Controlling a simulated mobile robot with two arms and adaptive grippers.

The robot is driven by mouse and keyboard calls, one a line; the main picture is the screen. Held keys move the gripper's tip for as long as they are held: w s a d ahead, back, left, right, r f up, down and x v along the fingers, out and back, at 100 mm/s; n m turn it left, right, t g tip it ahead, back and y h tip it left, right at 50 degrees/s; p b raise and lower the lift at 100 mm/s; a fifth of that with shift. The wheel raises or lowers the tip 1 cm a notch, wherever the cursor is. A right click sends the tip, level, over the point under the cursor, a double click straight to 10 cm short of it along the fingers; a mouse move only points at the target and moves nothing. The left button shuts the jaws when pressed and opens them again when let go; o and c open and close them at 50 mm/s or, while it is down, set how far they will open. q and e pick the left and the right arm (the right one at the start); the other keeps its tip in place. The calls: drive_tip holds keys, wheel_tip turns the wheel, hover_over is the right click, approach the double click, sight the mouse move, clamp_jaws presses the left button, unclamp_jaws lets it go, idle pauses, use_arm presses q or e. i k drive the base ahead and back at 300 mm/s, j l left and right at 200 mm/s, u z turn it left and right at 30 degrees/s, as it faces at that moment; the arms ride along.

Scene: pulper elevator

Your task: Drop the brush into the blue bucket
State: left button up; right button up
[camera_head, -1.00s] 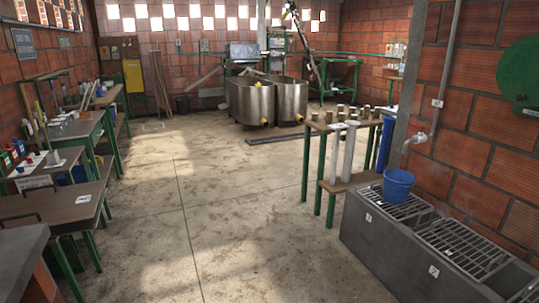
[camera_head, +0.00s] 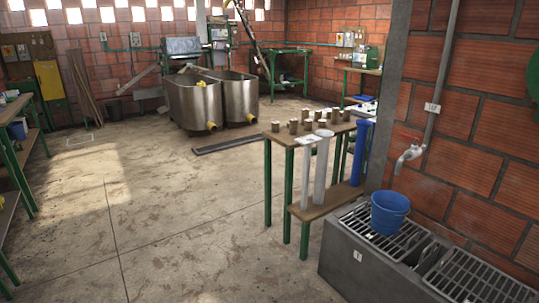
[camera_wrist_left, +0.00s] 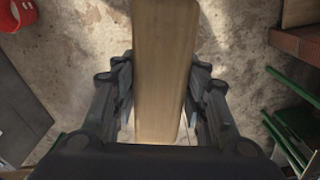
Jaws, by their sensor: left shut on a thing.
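The blue bucket (camera_head: 389,212) stands upright on the metal grate of the grey concrete trough at the lower right of the head view. My left gripper (camera_wrist_left: 160,95) shows only in the left wrist view, where its two fingers are shut on a long, flat, light-wood piece, which looks like the brush (camera_wrist_left: 163,60). My right gripper is in neither view.
The grey trough (camera_head: 345,262) stands against the brick wall under a tap (camera_head: 410,153). A green-legged wooden table (camera_head: 290,137) with several small cups and upright tubes stands left of it. Two steel tanks (camera_head: 193,102) are further back. The middle floor (camera_head: 150,215) is clear.

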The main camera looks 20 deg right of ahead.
sight(389, 231)
drive_tip(key=i+z, duration=0.15)
drive_tip(key=i, duration=0.4)
drive_tip(key=i+j+z, duration=0.2)
drive_tip(key=i, duration=0.35)
drive_tip(key=i+j+z, duration=0.15)
drive_tip(key=i, duration=0.4)
drive_tip(key=i+l+z, duration=0.1)
drive_tip(key=z, duration=0.35)
drive_tip(key=i+z, duration=0.3)
drive_tip(key=z, duration=0.15)
drive_tip(key=i+z, duration=0.2)
drive_tip(key=z, duration=0.2)
drive_tip(key=i+j+z, duration=0.2)
drive_tip(key=z, duration=0.25)
drive_tip(key=i+l+z, duration=0.3)
drive_tip(key=i, duration=0.15)
drive_tip(key=i+l+z, duration=0.1)
drive_tip(key=i+z, duration=0.2)
drive_tip(key=i, duration=0.1)
